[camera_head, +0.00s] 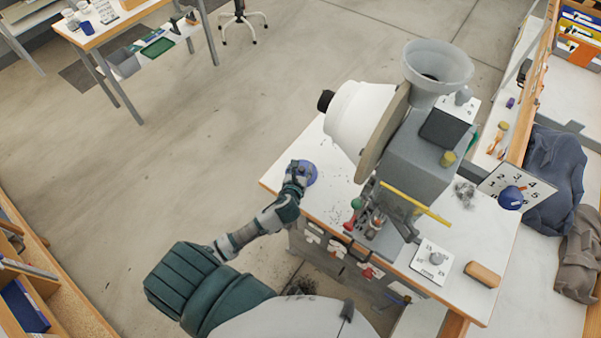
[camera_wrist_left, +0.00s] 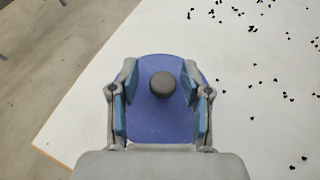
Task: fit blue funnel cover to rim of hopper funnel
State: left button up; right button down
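The blue funnel cover (camera_head: 312,175) lies flat on the near left corner of the white table. In the left wrist view it is a blue disc (camera_wrist_left: 160,125) with a dark grey knob (camera_wrist_left: 162,84) on top. My left gripper (camera_head: 299,169) is over the cover; in the wrist view its open fingers (camera_wrist_left: 159,75) stand on either side of the knob with a gap at each side. The hopper funnel (camera_head: 437,65), grey and open at the top, stands on the press behind and to the right. My right gripper is not in view.
The press (camera_head: 428,152) with its large white drum (camera_head: 355,118) stands on the table right of my left gripper. Small dark eyelets (camera_wrist_left: 253,82) are scattered beside the cover. A yellow bar (camera_head: 415,203), a weight card (camera_head: 432,261) and a brush (camera_head: 482,274) are farther right.

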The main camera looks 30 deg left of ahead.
pick_arm(q)
jog(key=shift+d, duration=0.3)
grip_shut()
jog(key=shift+a+r, duration=0.1)
